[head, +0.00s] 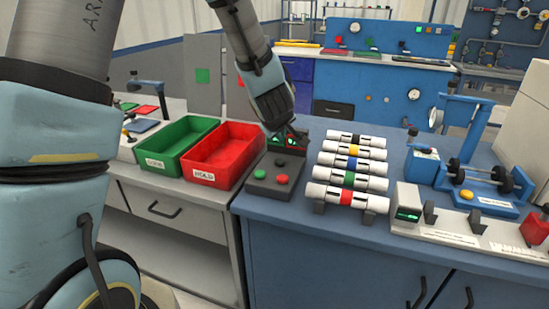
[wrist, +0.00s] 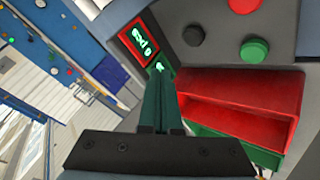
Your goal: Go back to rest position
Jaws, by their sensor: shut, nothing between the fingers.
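My gripper (head: 291,137) is shut and empty. It is above the far end of the dark control box (head: 263,186), close to its small display with green marks. In the wrist view the closed fingers (wrist: 160,78) point at the lit display (wrist: 140,42), and I cannot tell whether they touch it. The box has a red button (head: 282,178) and a green button (head: 281,191). They also show in the wrist view as the red button (wrist: 243,4) and the green button (wrist: 253,49). My arm reaches down from the top of the head view.
A red bin (head: 202,177) and a green bin (head: 152,163) stand left of the box. A rack of several white pipes with coloured bands (head: 345,198) stands right of it. Further right are a blue device (head: 425,168) and a white fixture (head: 408,202).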

